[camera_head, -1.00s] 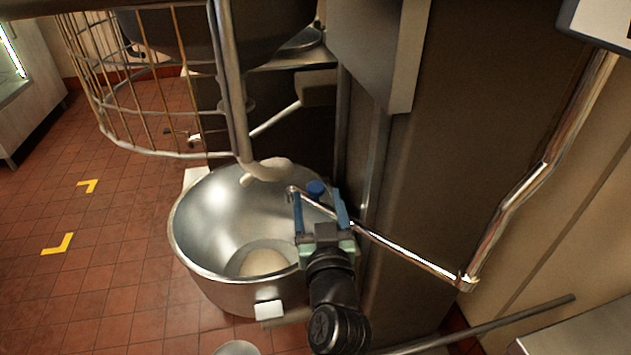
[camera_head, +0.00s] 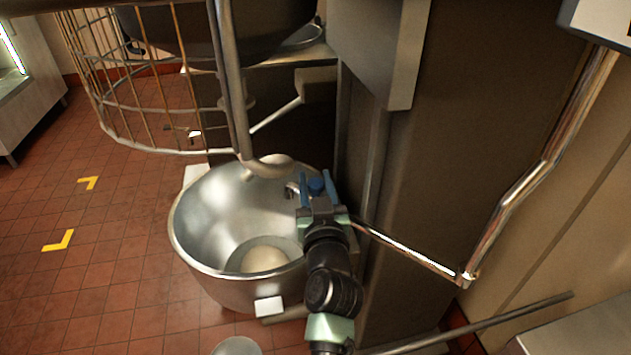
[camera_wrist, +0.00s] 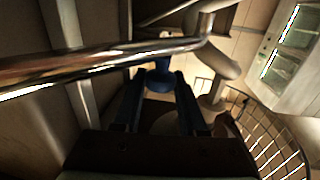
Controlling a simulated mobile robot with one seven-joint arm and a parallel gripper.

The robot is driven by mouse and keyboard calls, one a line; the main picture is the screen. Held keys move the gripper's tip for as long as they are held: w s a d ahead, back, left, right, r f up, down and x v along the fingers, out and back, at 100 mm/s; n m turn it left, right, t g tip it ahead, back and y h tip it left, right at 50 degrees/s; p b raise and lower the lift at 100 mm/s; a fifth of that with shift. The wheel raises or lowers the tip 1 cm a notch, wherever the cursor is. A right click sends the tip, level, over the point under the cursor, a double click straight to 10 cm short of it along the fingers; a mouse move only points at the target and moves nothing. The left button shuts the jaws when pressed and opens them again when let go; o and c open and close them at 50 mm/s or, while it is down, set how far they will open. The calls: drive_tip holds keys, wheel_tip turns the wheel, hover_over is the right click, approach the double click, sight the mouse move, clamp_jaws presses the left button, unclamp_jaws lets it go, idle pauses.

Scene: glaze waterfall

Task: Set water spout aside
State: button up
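The water spout (camera_head: 410,253) is a chrome pipe. It comes down at the right, bends at an elbow, and runs left to a hooked tip over the steel bowl (camera_head: 184,250). My gripper (camera_head: 316,186) is at the spout's outer part, above the bowl's right rim, and partly hides it. In the wrist view the spout (camera_wrist: 100,62) crosses above my gripper (camera_wrist: 160,85). Its fingers are apart, with nothing clearly between them. A blue knob (camera_wrist: 163,74) shows beyond the fingertips. I cannot tell whether the fingers touch the spout.
A mixer hook (camera_head: 268,165) hangs over the bowl, which holds pale dough (camera_head: 264,259). A wire guard (camera_head: 150,110) is at the upper left. The mixer column (camera_head: 440,150) stands close behind the spout. A metal bar (camera_head: 500,323) lies low at the right.

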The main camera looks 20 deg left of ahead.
clamp_jaws()
idle(0.9)
